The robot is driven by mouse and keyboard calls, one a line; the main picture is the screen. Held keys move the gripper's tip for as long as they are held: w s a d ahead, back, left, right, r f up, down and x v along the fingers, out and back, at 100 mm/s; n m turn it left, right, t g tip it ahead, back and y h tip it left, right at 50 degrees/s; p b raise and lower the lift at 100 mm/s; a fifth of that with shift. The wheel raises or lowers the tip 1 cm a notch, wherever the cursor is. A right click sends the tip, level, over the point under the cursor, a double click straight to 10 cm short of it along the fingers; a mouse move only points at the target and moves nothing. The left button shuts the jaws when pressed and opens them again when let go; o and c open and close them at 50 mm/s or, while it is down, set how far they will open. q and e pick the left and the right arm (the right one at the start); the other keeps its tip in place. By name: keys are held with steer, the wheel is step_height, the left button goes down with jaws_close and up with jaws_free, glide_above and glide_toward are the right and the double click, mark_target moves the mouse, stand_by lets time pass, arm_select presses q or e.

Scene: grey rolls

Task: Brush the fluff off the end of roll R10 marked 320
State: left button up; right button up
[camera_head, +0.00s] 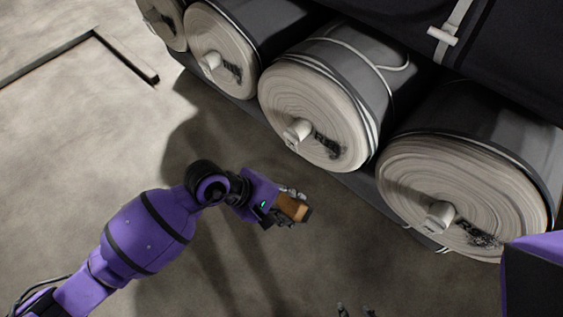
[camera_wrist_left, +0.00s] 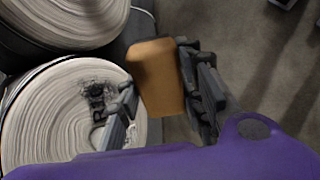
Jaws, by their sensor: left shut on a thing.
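My left gripper (camera_head: 290,207) is shut on a brown block-shaped brush (camera_head: 294,208), held above the floor in front of the rolls and apart from them. The brush (camera_wrist_left: 156,77) also shows between the fingers of the left gripper (camera_wrist_left: 165,105) in the left wrist view. Pale spiral roll ends face me: a right one (camera_head: 405,178), a middle one (camera_head: 290,95) and a smaller one (camera_head: 218,42) farther left. Dark fluff patches (camera_head: 480,235) (camera_head: 327,147) lie beside their white cores. I cannot read any 320 mark. Two dark tips, perhaps my right gripper (camera_head: 356,311), barely show at the bottom edge.
The rolls lie side by side on a dark low support, with another dark roll (camera_head: 500,55) above, bound by a pale strap (camera_head: 452,25). A bare metal frame (camera_head: 125,52) lies on the concrete floor at upper left. The floor around my left arm is clear.

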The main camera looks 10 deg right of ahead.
arm_select(q)
steer(key=w+d+f+n+t+h+b, duration=0.2)
steer(key=w+d+f+n+t+b, duration=0.2)
steer(key=w+b, duration=0.3)
steer(key=w+d+f+n+t+h+b, duration=0.1)
steer(key=w+d+f+n+t+b, duration=0.4)
steer(key=w, duration=0.4)
steer(key=n+t+b, duration=0.1)
steer(key=t+b, duration=0.1)
steer(key=shift+w+d+t+h, duration=0.3)
steer(key=shift+h, duration=0.1)
steer(key=shift+x, duration=1)
steer(key=shift+s+d+r, duration=0.1)
steer(key=shift+s+r, duration=0.05)
